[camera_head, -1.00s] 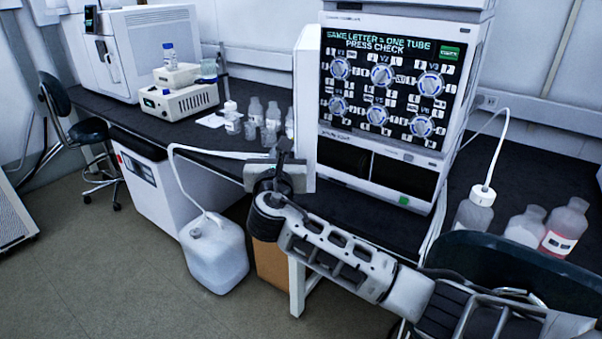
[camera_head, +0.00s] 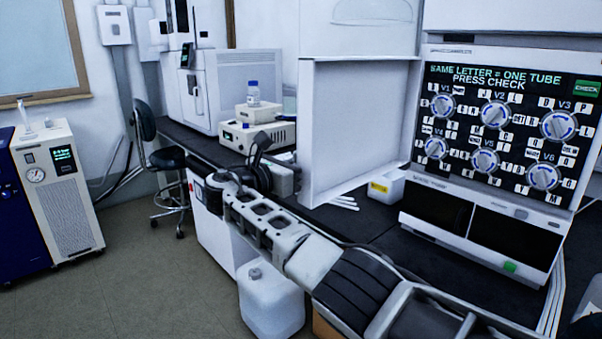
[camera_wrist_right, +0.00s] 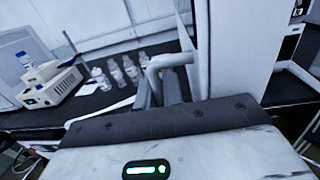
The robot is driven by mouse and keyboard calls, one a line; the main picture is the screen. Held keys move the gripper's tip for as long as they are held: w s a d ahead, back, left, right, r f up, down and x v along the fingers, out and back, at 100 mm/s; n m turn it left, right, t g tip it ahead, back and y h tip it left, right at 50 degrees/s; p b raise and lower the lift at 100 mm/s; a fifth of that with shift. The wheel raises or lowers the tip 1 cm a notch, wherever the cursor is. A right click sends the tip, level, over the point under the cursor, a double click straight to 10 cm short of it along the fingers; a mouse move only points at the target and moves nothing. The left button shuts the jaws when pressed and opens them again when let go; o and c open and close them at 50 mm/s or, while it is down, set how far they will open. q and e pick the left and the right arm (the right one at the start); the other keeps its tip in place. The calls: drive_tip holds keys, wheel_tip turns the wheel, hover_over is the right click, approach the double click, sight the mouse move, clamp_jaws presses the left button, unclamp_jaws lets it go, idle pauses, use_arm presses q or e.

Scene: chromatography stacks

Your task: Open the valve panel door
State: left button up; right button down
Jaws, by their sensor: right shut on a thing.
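The valve panel door (camera_head: 350,125) is a white, shallow-rimmed panel standing swung out at the left side of the white instrument, its inner face showing. The valve panel (camera_head: 500,135) is uncovered, black with several round blue-and-white knobs and the text "SAME LETTER = ONE TUBE PRESS CHECK". My right gripper (camera_head: 262,150) is at the outer left side of the door. In the right wrist view my right gripper (camera_wrist_right: 163,88) is shut on the white door handle (camera_wrist_right: 165,62), beside the door's face (camera_wrist_right: 238,50). My left gripper is out of view.
A beige box device (camera_head: 258,133) and several clear bottles (camera_wrist_right: 120,75) stand on the dark bench behind the door. A white jug (camera_head: 270,300) sits on the floor below. A stool (camera_head: 170,165) and a white cabinet (camera_head: 55,185) stand left, with open floor between.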

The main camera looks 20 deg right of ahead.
drive_tip(key=shift+w+d+g, duration=0.15)
drive_tip(key=shift+w+g, duration=0.15)
drive_tip(key=shift+w, duration=0.25)
drive_tip(key=c, duration=1.8)
unclamp_jaws()
drive_tip(key=shift+d, duration=0.15)
drive_tip(key=b+v, duration=0.3)
drive_tip(key=v, duration=1.3)
drive_tip(key=shift+f, duration=0.2)
drive_tip(key=shift+w, duration=0.1)
